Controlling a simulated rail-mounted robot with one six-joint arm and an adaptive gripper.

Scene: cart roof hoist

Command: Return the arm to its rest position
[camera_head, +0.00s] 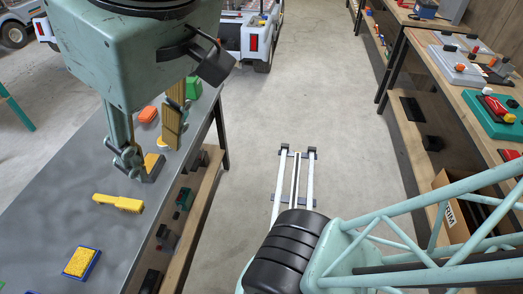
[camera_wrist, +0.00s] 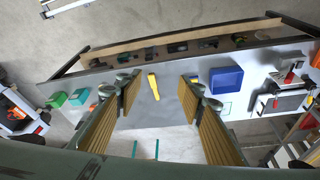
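My gripper (camera_head: 152,150) hangs over the grey-topped table at the upper left of the head view. In the wrist view, its two ribbed, tan-padded fingers (camera_wrist: 160,98) stand wide apart with nothing between them. A yellow brush (camera_head: 118,203) lies on the table below; it also shows beyond the fingers in the wrist view (camera_wrist: 153,86). No rest mark or cradle for the arm can be made out.
The grey table (camera_head: 48,205) also bears a yellow sponge in a blue tray (camera_head: 82,262), an orange block (camera_head: 148,114) and a green block (camera_head: 193,88). Wooden benches with devices (camera_head: 455,65) and a cardboard box (camera_head: 450,207) stand right. Carts (camera_head: 250,40) stand behind.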

